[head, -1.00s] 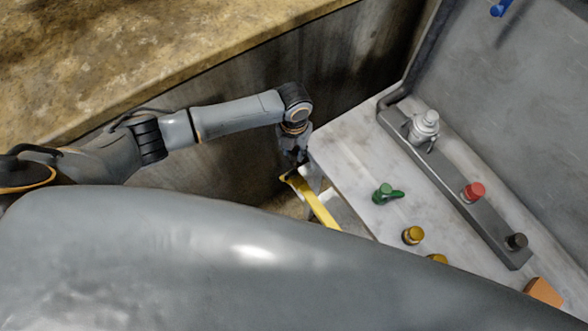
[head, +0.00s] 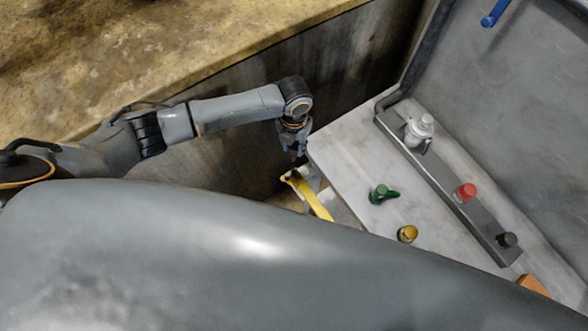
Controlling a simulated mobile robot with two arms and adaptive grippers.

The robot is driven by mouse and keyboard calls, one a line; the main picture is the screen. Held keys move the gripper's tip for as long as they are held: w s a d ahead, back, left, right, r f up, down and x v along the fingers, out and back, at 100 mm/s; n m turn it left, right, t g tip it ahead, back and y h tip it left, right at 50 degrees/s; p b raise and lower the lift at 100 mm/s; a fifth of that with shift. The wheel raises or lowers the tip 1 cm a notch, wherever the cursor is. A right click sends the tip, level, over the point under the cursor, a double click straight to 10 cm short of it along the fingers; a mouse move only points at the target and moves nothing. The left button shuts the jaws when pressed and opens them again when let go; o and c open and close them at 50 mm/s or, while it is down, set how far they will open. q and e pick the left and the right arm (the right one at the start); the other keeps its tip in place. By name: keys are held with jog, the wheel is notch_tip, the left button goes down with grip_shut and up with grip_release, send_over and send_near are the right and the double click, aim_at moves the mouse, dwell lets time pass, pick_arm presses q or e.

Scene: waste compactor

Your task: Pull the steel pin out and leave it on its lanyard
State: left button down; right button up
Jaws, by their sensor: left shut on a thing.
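My left gripper (head: 299,155) points down beside the near-left corner of the pale panel. It is shut, just above the end of a yellow bar (head: 312,196). What it holds, by its place, is the steel pin, but the pin is mostly hidden by the fingers and too small to make out. A small gap seems to show between the fingertips and the bar's end. I cannot make out the lanyard. My right gripper is not in view.
The pale panel (head: 345,150) carries a green knob (head: 380,194) and a yellow knob (head: 407,234). A grey wall rises at right.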

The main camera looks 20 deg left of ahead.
pick_arm(q)
jog(key=shift+r, duration=1.2)
jog(key=shift+d, duration=0.15)
jog(key=w+d+b, duration=0.5)
jog(key=d, duration=0.6)
jog(key=shift+d, duration=0.35)
dwell(1.5)
jog(key=shift+w, duration=0.1)
jog(key=shift+f+b, duration=0.4)
jog(key=shift+f, duration=0.05)
